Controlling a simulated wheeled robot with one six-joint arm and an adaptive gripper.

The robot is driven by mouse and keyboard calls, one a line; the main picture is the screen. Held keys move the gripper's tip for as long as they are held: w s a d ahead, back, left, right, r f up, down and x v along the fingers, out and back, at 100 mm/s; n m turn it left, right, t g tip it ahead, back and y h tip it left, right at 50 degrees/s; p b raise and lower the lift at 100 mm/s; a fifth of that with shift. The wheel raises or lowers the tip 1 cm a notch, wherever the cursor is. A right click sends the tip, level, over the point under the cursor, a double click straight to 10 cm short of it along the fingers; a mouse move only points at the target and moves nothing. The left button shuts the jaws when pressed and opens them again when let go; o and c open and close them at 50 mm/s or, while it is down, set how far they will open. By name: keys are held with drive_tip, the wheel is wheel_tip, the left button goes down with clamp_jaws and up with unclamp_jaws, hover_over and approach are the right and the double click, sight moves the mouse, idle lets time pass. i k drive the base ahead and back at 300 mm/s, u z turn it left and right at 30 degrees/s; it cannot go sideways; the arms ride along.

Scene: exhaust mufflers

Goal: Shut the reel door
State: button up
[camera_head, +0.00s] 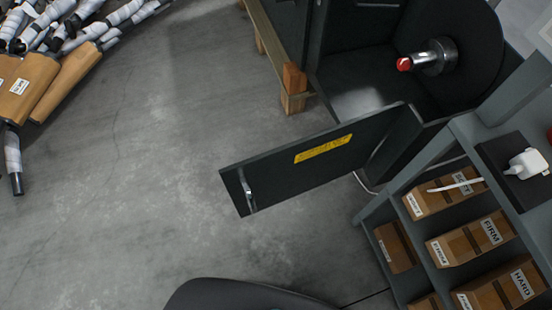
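The reel door (290,165) is a dark panel with a yellow label (323,149) and a metal handle (247,190) near its left end. It stands wide open, swung out to the left from the dark cabinet (360,75). Inside the cabinet is a large dark reel disc (465,40) with a metal hub and red-tipped spindle (430,58). My gripper is not in view.
A grey shelf unit (465,135) with labelled cardboard boxes (468,240) stands at the right, close to the cabinet. A wooden post (293,88) is behind the door. Wrapped mufflers (60,30) lie at the upper left. The concrete floor (130,210) left of the door is clear.

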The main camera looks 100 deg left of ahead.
sight(256, 184)
drive_tip(key=u, duration=1.6)
drive_tip(key=k, duration=1.05)
drive_tip(key=u, duration=1.3)
